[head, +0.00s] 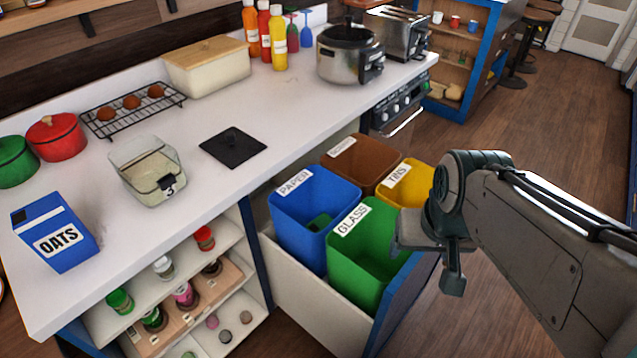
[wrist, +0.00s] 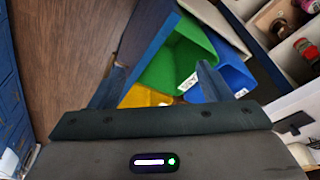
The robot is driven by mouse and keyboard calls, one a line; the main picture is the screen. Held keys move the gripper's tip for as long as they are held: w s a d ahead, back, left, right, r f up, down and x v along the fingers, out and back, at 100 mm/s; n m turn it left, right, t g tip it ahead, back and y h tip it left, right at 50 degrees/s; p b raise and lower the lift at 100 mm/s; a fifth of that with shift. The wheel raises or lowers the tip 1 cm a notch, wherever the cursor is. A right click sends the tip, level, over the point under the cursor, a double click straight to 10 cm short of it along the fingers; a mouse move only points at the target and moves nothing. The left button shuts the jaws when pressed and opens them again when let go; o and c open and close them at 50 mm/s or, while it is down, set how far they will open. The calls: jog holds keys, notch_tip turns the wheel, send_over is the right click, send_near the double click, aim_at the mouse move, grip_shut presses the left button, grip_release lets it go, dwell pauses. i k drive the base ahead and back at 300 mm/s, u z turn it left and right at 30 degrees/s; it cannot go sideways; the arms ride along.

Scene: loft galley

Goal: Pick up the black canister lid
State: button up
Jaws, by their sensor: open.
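The black canister lid (head: 233,147) is a flat dark square with a small knob, lying on the white counter. A clear open canister (head: 147,172) with pale contents and a label stands to its left, apart from it. My gripper (head: 425,260) is to the right of the lid and away from the counter, by the green bin. In the wrist view my gripper (wrist: 160,85) is open, its two fingers apart, with the bins beyond them.
A pull-out drawer holds a blue paper bin (head: 310,215), green glass bin (head: 365,260), brown bin (head: 360,165) and yellow tins bin (head: 407,183). A blue oats box (head: 55,235), wire rack (head: 130,108) and cream bread box (head: 207,68) stand on the counter. Counter around the lid is clear.

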aim_at(232, 147)
jog(key=k, duration=1.25)
jog(key=u, duration=0.7)
jog(key=i, duration=0.9)
jog(key=u, duration=0.55)
